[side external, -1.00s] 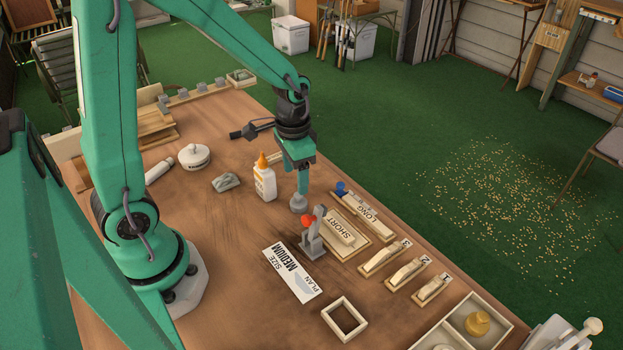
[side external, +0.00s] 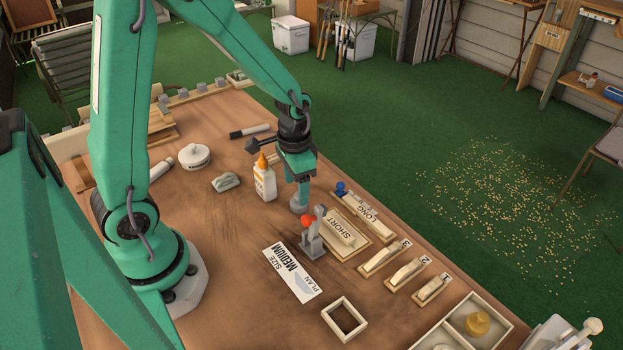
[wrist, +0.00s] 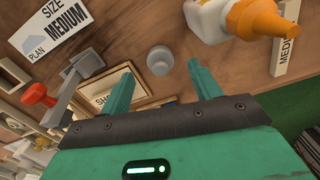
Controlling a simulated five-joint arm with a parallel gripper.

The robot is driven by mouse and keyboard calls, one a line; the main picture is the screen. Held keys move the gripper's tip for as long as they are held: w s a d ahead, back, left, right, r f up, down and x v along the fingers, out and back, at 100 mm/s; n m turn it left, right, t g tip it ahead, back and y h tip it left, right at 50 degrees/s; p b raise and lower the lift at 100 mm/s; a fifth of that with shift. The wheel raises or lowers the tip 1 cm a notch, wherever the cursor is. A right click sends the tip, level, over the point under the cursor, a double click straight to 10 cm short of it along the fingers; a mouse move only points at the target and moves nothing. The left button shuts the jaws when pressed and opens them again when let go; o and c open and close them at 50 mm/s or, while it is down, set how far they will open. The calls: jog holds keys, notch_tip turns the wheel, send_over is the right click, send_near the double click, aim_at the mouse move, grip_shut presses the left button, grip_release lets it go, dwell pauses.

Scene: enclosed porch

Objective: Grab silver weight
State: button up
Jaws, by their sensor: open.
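The silver weight (side external: 298,206) is a small grey cylinder with a knob on top, standing on the wooden bench. In the wrist view the weight (wrist: 160,60) lies ahead of and between the two green fingers. My gripper (side external: 301,190) is pointed down over the weight, and its fingers hide part of the weight's top in the side view. In the wrist view my gripper (wrist: 159,66) is open with nothing held. I cannot tell whether a finger touches the weight.
A glue bottle (side external: 265,181) stands close on the left. A grey toggle clamp with a red tip (side external: 313,234) stands close in front. The SHORT board (side external: 337,240) and LONG board (side external: 364,213) lie to the right. Bare bench lies left of the plan card (side external: 291,273).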

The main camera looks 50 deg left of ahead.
jog(key=shift+w+f, duration=0.1)
jog(key=shift+f, duration=2.25)
jog(key=c, duration=1.2)
jog(key=shift+r, duration=0.2)
jog(key=shift+r, duration=4.85)
